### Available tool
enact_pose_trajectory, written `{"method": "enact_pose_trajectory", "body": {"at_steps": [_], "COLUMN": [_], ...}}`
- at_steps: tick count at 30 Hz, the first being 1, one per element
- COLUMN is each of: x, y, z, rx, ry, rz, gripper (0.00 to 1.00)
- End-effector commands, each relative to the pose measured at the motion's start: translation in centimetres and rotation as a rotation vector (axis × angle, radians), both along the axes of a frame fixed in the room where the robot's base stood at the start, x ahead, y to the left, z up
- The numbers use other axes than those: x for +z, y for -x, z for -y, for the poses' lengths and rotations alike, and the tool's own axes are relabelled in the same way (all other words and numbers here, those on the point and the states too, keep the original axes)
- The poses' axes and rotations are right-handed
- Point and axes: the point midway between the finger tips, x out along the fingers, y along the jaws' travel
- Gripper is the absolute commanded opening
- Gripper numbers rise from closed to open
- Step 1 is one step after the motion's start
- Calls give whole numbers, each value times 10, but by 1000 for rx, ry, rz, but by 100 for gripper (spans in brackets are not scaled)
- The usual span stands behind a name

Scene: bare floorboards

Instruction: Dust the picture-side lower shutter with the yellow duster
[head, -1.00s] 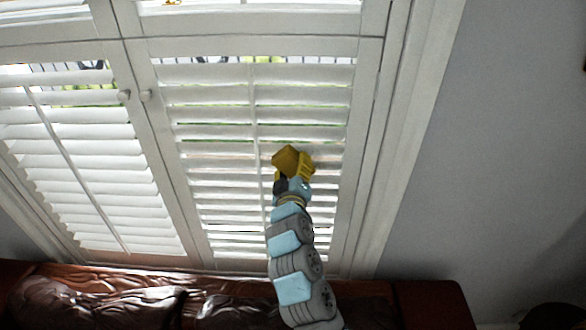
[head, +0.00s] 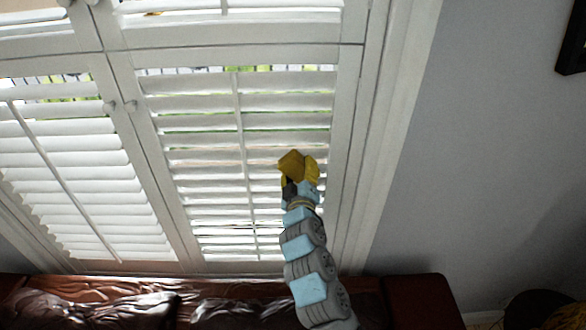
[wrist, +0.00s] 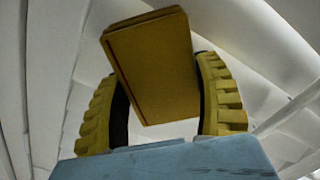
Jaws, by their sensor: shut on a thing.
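The picture-side lower shutter (head: 237,130) is the right one of the two lower white louvred shutters in the head view. It is closed, with a thin vertical rod down its middle. My gripper (head: 298,180) is shut on the yellow duster (head: 292,163) in front of this shutter's right half, about mid-height. In the wrist view, the yellow duster (wrist: 155,70) is a tilted block between the two ridged yellow fingers, with blurred white slats behind it. I cannot tell whether the duster touches the slats.
The left lower shutter (head: 62,170) is beside it, with small round knobs where the two meet. A dark picture frame (head: 574,42) hangs on the grey wall at right. A brown leather sofa (head: 90,300) stands below the window.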

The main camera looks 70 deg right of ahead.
Motion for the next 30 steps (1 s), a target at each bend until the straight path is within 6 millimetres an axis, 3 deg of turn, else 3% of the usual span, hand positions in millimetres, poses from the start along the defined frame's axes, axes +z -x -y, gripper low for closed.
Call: {"method": "enact_pose_trajectory", "body": {"at_steps": [7,14,30], "x": [2,0,-2], "y": [16,18,-12], "z": [9,8,-7], "rx": [-2,-2,0], "ry": [0,1,0], "rz": [-1,-1,-1], "gripper": [40,40,40]}}
